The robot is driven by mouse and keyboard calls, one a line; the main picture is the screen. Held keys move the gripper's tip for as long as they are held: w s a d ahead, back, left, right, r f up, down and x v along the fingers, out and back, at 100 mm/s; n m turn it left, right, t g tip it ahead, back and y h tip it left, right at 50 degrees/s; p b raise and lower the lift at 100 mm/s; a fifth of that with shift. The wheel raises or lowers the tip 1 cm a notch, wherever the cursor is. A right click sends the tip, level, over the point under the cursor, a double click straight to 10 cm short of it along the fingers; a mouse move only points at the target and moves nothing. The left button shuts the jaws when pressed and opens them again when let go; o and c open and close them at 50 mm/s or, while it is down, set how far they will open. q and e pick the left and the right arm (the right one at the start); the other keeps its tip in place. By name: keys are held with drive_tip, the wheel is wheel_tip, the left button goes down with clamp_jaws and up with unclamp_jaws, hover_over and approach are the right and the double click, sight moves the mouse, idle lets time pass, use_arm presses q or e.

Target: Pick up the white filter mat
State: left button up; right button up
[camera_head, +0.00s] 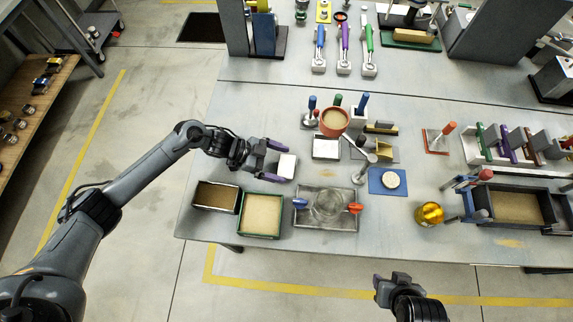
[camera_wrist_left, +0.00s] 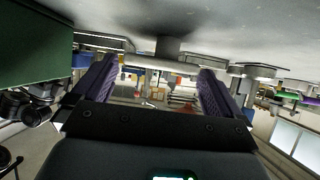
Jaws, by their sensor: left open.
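A small white block (camera_head: 287,167), which looks like the white filter mat, lies on the grey table left of centre. My left gripper (camera_head: 278,160) reaches in from the left with its purple fingers open, one on the far side and one on the near side of the block's left end. I cannot tell whether they touch it. In the left wrist view the open fingers (camera_wrist_left: 160,85) stand apart, with a pale edge (camera_wrist_left: 160,64) beyond them. My right gripper (camera_head: 393,284) is off the table's front edge; its fingers are not clear.
A brown-filled tray (camera_head: 216,197), a green-rimmed sand tray (camera_head: 261,215) and a metal tray (camera_head: 326,222) with a clear dish stand in front of the block. A pale square piece (camera_head: 325,148) and a terracotta pot (camera_head: 334,122) are to its right.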

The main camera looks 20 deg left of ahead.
use_arm(q)
drive_tip(key=c, duration=0.8)
drive_tip(key=shift+r, duration=0.1)
